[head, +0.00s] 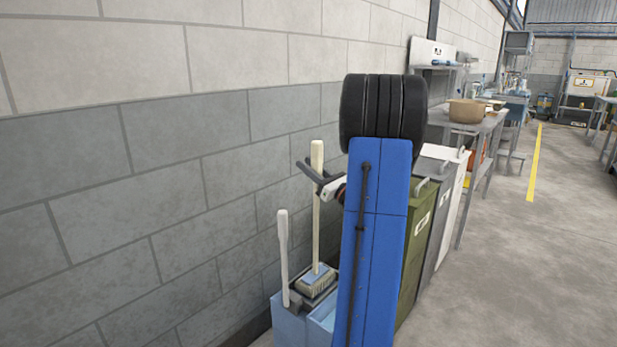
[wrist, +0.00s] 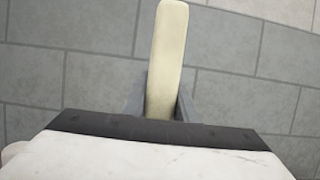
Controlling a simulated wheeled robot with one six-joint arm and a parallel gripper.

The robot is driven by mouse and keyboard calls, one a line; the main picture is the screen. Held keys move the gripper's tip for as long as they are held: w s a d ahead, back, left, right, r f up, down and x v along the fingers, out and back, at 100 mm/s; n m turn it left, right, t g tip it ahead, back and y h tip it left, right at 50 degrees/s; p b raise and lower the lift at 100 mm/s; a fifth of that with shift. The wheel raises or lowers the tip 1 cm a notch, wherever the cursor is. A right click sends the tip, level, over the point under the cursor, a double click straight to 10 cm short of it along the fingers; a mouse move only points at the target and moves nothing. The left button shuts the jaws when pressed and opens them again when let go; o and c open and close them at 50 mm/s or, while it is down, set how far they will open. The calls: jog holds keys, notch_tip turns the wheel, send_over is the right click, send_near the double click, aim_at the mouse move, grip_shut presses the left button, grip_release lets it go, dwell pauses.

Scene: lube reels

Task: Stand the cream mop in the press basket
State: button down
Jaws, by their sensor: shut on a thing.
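The cream mop (head: 316,240) stands about upright, its long handle rising past my gripper and its block-shaped head low over the blue bucket. My gripper (head: 318,181) is shut on the upper part of the handle. The handle (wrist: 166,60) also shows between the grey fingers in the wrist view. The press basket (head: 322,297) shows as a dark grey edge at the bucket, just under the mop head. I cannot tell whether the head is inside it or just above it. My blue arm hides the right side of the bucket.
The blue bucket (head: 289,327) stands close to the grey block wall (head: 150,190), with a pale upright lever (head: 283,250) at its left. Green and grey bins (head: 432,215) and a workbench (head: 485,125) stand beyond my arm. The floor (head: 530,270) at right is clear.

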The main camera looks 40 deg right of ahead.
jog(key=shift+f, duration=1.55)
jog(key=c, duration=1.4)
grip_release()
jog(key=shift+f, duration=0.15)
jog(key=v, duration=1.2)
